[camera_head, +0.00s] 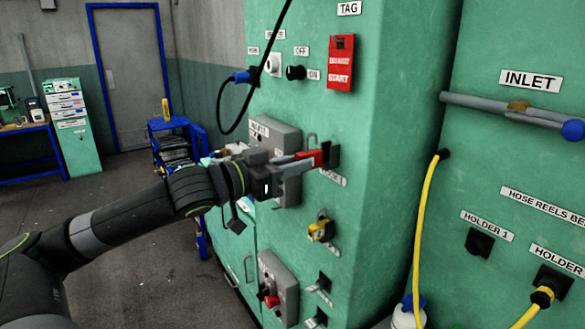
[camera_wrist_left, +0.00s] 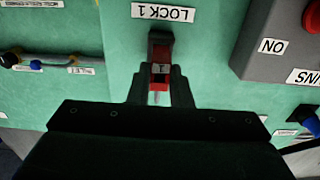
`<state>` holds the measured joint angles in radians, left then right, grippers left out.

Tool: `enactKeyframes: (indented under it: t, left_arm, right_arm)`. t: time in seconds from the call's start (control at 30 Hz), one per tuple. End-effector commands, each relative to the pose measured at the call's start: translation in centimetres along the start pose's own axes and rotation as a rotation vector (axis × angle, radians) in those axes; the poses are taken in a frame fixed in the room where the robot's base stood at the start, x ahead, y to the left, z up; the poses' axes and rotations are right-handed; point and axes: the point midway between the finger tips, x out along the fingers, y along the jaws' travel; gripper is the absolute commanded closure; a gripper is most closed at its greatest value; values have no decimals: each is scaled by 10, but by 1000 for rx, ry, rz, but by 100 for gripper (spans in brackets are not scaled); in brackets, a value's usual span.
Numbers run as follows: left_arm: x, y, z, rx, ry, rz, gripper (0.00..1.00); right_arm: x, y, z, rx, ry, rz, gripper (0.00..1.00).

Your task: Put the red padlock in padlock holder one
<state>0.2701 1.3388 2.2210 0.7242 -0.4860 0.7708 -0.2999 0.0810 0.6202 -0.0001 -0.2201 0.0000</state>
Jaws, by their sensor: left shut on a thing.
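The red padlock (camera_head: 312,157) is held in my left gripper (camera_head: 300,165), at the front of the green cabinet. It also shows in the left wrist view (camera_wrist_left: 161,54), between the fingertips, with a small "1" tag on it. The black padlock holder one (camera_head: 334,154) is right at the padlock's far end. In the left wrist view the holder (camera_wrist_left: 160,35) sits beside the "LOCK 1" label (camera_wrist_left: 163,13), and the padlock overlaps its opening. I cannot tell how deep the padlock sits in it. My right gripper is not in view.
A yellow padlock (camera_head: 320,230) hangs in a holder below. Grey switch boxes (camera_head: 279,285) stick out from the cabinet near my arm. A black cable (camera_head: 222,110) loops above the arm. A red tag (camera_head: 340,63) is higher up. The floor at left is open.

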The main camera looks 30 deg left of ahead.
Motion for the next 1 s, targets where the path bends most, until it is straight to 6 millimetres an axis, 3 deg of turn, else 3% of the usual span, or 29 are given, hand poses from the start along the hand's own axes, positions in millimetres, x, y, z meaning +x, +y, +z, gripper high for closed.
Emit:
enactKeyframes:
  t: [1.0]
  left_arm:
    - [0, 1, -1, 0, 1, 1, 100]
  right_arm:
    - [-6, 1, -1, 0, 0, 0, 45]
